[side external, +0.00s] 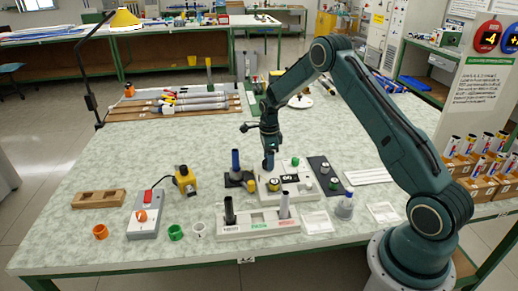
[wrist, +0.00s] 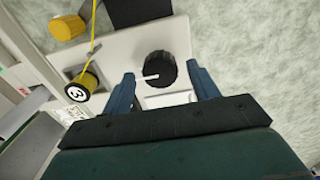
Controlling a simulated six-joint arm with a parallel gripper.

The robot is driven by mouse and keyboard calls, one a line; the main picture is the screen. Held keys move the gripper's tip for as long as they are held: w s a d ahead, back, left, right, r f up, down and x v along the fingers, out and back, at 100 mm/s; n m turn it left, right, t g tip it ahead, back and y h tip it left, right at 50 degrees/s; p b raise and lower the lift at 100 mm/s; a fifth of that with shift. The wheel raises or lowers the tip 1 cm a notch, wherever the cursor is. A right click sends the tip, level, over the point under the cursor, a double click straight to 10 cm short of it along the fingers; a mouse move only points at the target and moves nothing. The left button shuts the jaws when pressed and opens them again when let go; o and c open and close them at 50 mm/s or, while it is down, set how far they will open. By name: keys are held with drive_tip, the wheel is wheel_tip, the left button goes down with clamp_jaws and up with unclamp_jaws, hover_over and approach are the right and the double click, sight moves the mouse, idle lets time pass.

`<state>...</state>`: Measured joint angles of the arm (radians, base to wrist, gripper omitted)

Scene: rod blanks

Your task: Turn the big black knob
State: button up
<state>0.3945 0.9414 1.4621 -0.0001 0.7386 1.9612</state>
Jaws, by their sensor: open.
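The big black knob (wrist: 158,69) is round and dark with a white pointer line that points left in the wrist view. It sits on a white panel (wrist: 207,38), which also shows on the table in the side view (side external: 297,197). My gripper (wrist: 162,80) is open, with its two blue fingers apart, one on each side of the knob in the wrist view. I cannot tell whether they touch it. In the side view my gripper (side external: 269,161) points down over the back of the panel. There the knob is hidden or too small to make out.
A blue cylinder (side external: 235,162) stands close left of my gripper. A rack with upright rods (side external: 258,224) stands in front.

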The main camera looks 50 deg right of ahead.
drive_tip(key=shift+f, duration=0.2)
drive_tip(key=c, duration=1)
